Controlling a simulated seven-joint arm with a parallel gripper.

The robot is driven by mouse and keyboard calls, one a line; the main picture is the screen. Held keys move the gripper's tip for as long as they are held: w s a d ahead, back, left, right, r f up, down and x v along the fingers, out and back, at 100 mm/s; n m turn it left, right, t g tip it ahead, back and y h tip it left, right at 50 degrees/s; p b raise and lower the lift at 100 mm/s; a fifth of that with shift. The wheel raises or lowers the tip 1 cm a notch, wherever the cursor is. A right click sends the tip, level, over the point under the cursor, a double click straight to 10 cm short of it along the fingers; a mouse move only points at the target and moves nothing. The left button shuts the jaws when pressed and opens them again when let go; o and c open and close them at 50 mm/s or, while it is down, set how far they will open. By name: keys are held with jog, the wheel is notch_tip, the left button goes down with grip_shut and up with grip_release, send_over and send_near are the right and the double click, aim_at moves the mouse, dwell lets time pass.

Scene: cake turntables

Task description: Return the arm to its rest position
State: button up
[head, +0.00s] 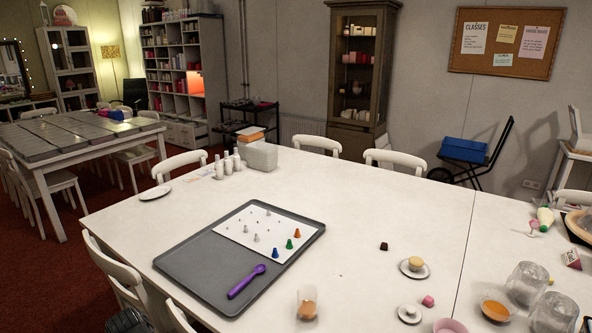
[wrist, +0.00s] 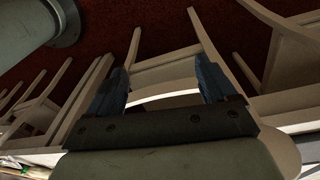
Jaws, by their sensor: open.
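My gripper (wrist: 160,68) shows in the wrist view with its two dark blue fingers wide apart. Nothing is between the fingers; a white chair (wrist: 165,77) and dark red floor show beyond them. The gripper is not clearly visible in the head view. A dark shape at that view's lower left edge, by a white chair (head: 112,270), is too cut off to identify.
A white table (head: 370,200) bears a grey tray (head: 190,270) with a purple scoop (head: 246,281) and a white board (head: 235,233) holding small cones. Cups, small plates and glass jars (head: 527,283) crowd the right. White chairs ring the table. Its middle is mostly clear.

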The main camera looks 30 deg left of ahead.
jog(key=s+d+f+m+g, duration=0.3)
jog(key=d+f+m+g, duration=0.65)
jog(key=d+f, duration=1.5)
jog(key=w+d+f+n+t+y, duration=0.1)
jog(key=w+d+f+n, duration=0.15)
jog(key=w+d, duration=0.4)
jog(key=w+d+f+n+t+y, duration=0.1)
jog(key=w+d+f+n+t, duration=0.2)
jog(key=d, duration=0.7)
jog(key=w+d+f+n+y, duration=0.2)
jog(key=w+d+f, duration=0.25)
jog(key=d, duration=0.45)
jog(key=s+d+n+g+h, duration=0.1)
jog(key=d+n, duration=0.1)
jog(key=d, duration=0.9)
jog(key=s+d+n+g+h, duration=0.1)
jog(key=s+d+n+h, duration=0.1)
jog(key=d, duration=1)
jog(key=shift+s+d+r, duration=0.15)
jog(key=shift+s+r, duration=0.05)
jog(key=shift+r, duration=0.05)
